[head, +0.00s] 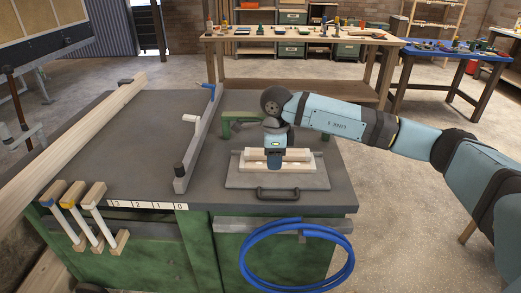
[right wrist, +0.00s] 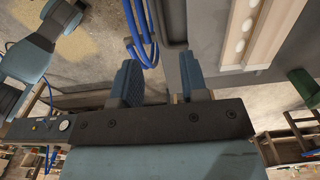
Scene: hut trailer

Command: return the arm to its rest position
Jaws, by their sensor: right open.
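My right arm (head: 335,118) reaches in from the right over the green-and-grey workbench (head: 120,165). Its gripper (head: 274,162) points down in front of the pale wooden pieces on the grey board. In the right wrist view the two blue fingers of the gripper (right wrist: 158,80) stand apart with nothing between them. I cannot tell in the head view whether the gripper touches the wood. My left gripper is not in view.
A grey board (head: 240,181) with a black handle (head: 290,193) carries pale wooden pieces (head: 300,167). A grey fence bar (head: 200,138) and a long timber (head: 75,140) lie left. A blue hose (head: 247,265) hangs in front. Other benches stand behind.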

